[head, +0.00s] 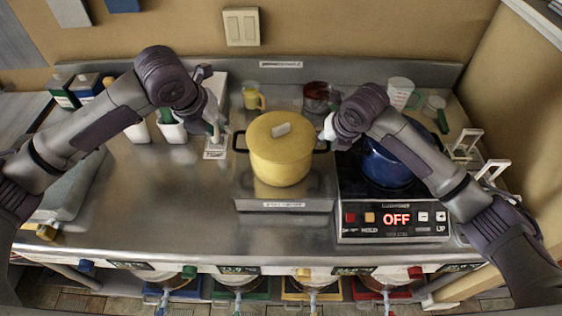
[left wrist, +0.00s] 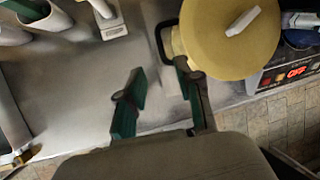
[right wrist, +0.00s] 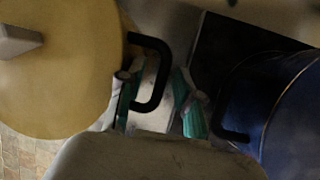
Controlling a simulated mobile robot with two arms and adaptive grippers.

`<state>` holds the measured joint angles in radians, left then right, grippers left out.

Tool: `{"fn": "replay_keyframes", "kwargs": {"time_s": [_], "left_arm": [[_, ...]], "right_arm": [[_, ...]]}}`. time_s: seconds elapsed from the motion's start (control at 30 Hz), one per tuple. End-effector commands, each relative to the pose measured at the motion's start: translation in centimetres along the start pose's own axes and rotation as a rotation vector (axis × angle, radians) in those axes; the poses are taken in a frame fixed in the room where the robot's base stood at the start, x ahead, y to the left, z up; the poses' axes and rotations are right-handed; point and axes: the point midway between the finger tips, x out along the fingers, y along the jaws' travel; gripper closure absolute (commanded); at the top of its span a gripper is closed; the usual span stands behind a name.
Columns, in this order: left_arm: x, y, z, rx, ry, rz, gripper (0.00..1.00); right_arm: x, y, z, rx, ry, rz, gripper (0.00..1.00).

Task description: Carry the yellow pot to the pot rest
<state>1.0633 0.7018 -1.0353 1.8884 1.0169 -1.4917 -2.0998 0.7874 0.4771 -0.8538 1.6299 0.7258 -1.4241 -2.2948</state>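The yellow pot (head: 281,150) has a flat yellow lid with a pale knob and black side handles. It appears upright on a low steel platform (head: 252,191) with a label on its front edge; I cannot read the label. My left gripper (head: 221,131) is open beside the pot's left handle (head: 239,142), with one finger close to the handle in the left wrist view (left wrist: 160,85). My right gripper (head: 327,130) is open at the right handle. In the right wrist view, the black right handle (right wrist: 157,72) lies between its parted fingers.
A burner (head: 394,222) reading OFF stands right of the platform, with a blue pot (head: 388,166) on it near my right arm. A yellow cup (head: 253,97), a dark red jar (head: 317,96) and a clear measuring cup (head: 399,92) stand behind. Counter space at left front is clear.

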Motion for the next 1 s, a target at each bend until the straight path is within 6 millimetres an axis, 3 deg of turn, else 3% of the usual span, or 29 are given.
{"fn": "replay_keyframes", "kwargs": {"time_s": [0.27, 0.7, 1.0], "left_arm": [[-1.2, 0.0, -0.1, 0.001, 0.001, 0.001, 0.65], [-1.1, 0.0, -0.1, 0.001, 0.001, 0.001, 0.65], [-1.1, 0.0, -0.1, 0.001, 0.001, 0.001, 0.65]], "right_arm": [[-1.5, 0.0, 0.1, -0.001, -0.002, 0.001, 0.65], [-10.2, 0.0, 0.1, -0.002, -0.004, 0.000, 0.65], [-12.0, 0.0, 0.0, 0.000, 0.000, -0.001, 0.65]]}}
